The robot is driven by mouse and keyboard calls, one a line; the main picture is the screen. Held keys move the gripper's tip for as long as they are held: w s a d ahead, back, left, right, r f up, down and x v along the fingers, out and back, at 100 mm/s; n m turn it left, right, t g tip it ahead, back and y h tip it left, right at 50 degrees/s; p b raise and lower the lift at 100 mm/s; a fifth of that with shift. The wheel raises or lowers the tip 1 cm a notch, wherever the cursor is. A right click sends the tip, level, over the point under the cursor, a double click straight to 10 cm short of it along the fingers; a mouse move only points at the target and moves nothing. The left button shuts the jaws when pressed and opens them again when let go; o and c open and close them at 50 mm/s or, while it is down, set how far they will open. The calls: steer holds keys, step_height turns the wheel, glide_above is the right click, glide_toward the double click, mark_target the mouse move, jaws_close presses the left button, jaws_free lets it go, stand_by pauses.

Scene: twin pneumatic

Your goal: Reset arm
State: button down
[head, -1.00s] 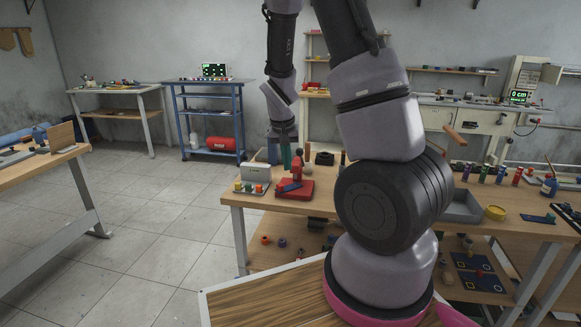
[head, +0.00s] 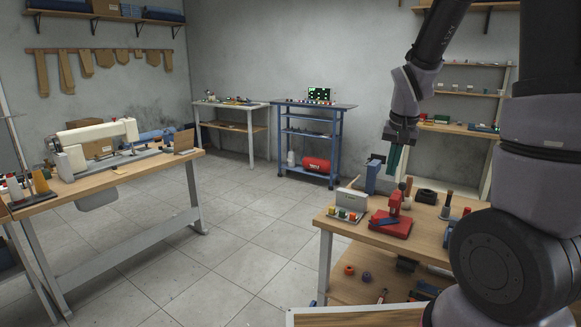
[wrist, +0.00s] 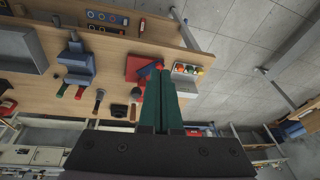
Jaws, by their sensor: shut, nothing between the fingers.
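My gripper (head: 396,160) hangs from my arm on the right side of the head view, pointing down above the far left part of the wooden workbench (head: 337,229). Its green fingers are together and empty. In the wrist view my gripper (wrist: 161,72) shows its two fingers side by side over the bench. The fingers partly cover the red press-like tool (head: 390,226), which stands on the bench. I cannot tell the exact height of the fingertips above it.
A tray of coloured buttons (head: 345,214) sits beside the red tool. A sewing machine (head: 97,135) stands on a table at left. A blue shelf cart (head: 314,150) with a red tank (head: 316,164) is at the back. The tiled floor (head: 215,260) between the tables is clear.

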steer(key=s+a+r+t+y, duration=0.1)
steer(key=s+a+r+t, duration=0.1)
steer(key=s+r, duration=0.6)
steer(key=s+a+r+n+t+y, duration=0.1)
steer(key=s+a+r+t, duration=0.1)
steer(key=s+r, duration=0.7)
steer(key=shift+s+r, duration=0.25)
steer(key=shift+r, duration=0.45)
